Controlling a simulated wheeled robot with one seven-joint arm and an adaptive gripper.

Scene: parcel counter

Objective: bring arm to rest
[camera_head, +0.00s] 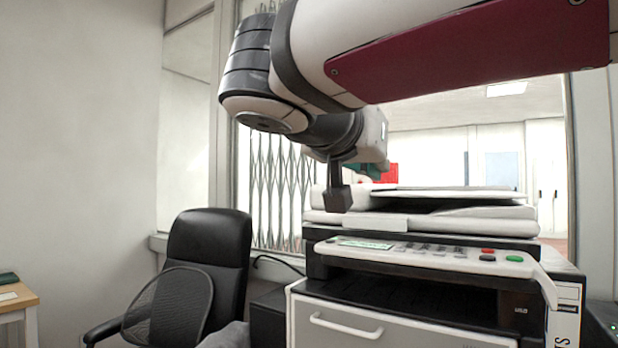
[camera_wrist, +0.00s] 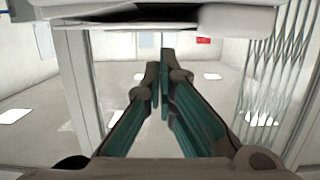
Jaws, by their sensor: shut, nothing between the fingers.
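My arm reaches in from the upper right of the head view and bends down over the printer (camera_head: 420,245). My gripper shows in the wrist view (camera_wrist: 164,75) with its green-lined fingers together and nothing between them. In the head view the gripper is mostly hidden behind my own wrist, just above and behind the printer's left side. I cannot tell from the head view whether any part of my arm touches the printer.
A black office chair (camera_head: 209,250) stands left of the printer. A folding metal lattice (camera_head: 275,185) covers the window behind; it also shows in the wrist view (camera_wrist: 275,75). A wooden table (camera_head: 20,298) is at the far left. The space above the chair is clear.

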